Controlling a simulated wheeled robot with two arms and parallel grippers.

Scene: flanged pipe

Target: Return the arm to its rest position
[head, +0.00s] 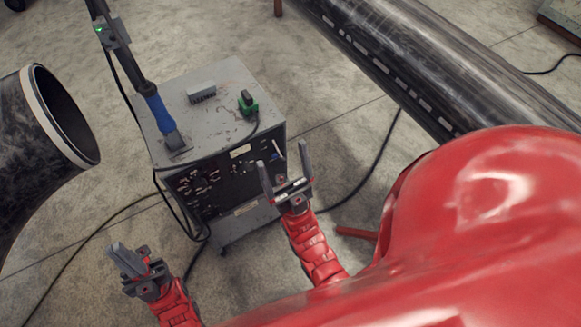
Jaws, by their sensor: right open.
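My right gripper (284,155) is open, with its two grey fingers spread apart and nothing between them. In the head view it reaches up in front of the right side of a grey machine cabinet. My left gripper (116,246) is at the lower left, and its fingers lie close together. I see nothing held in it. Both red forearms come in from the bottom of the picture.
The grey cabinet (225,82) carries a small grey box (201,93), a green-and-black clamp (248,103) and a blue-ended post (158,112). A dark flanged pipe (35,150) stands at left. A large dark pipe (430,60) crosses the upper right. Cables cross the concrete floor.

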